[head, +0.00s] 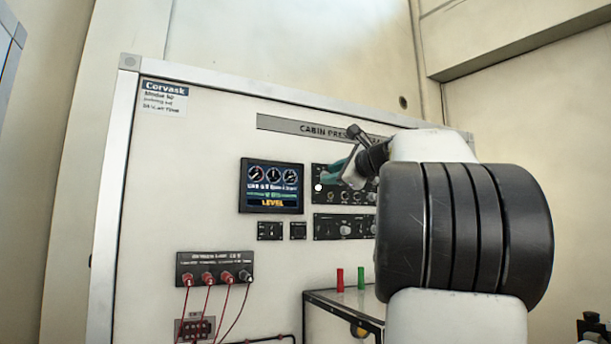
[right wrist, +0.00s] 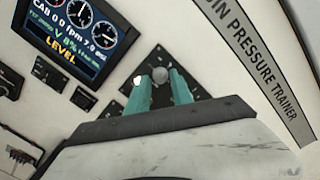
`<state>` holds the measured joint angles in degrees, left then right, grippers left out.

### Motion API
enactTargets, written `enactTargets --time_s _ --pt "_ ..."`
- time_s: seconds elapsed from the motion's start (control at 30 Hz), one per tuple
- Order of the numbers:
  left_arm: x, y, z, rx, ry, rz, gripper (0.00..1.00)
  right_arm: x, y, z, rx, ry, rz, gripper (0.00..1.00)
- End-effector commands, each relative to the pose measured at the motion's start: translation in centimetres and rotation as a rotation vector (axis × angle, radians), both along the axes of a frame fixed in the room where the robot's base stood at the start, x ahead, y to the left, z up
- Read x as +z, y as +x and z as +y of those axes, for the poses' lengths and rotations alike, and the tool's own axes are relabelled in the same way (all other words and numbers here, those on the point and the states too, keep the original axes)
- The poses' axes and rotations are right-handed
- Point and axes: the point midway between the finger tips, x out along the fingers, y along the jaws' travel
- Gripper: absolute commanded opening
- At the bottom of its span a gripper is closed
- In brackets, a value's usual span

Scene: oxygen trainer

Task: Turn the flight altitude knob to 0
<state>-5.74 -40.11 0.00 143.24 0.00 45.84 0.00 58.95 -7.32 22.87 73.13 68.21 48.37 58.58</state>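The cabin pressure trainer panel (head: 215,130) stands upright in front of me. Its upper black control module (head: 326,171) is partly hidden behind my right gripper (head: 336,172), which reaches it from the right. In the right wrist view, the two teal fingers of my right gripper (right wrist: 160,84) stand apart on either side of a round grey knob (right wrist: 160,74). I cannot tell whether they touch it. The module's labels are too small to read, so I cannot tell the knob's name or setting. My left gripper is in neither view.
A display (head: 272,186) reading LEVEL is left of the module; it also shows in the right wrist view (right wrist: 68,38). A lower control module (head: 345,227) sits below. Red cables hang from a jack block (head: 214,268). Red (head: 340,280) and green (head: 361,277) pieces stand on a table at lower centre.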

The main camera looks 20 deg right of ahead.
Motion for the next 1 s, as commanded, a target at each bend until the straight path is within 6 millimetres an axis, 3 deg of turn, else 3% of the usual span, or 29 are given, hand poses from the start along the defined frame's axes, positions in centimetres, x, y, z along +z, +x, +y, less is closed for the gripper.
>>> enactTargets --time_s 0.37,0.4,0.53,1.0 --pt "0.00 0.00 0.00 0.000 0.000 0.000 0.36 0.03 1.05 0.14 -0.001 0.000 -0.001 0.27" --pt "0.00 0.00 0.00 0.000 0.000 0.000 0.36 0.03 1.05 0.15 -0.001 -0.001 -0.001 0.26" --pt "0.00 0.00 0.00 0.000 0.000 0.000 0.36 0.03 1.05 0.15 -0.001 -0.001 -0.001 0.00" --pt "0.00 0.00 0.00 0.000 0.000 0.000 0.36 0.03 1.06 0.26 0.003 -0.059 -0.006 0.00"
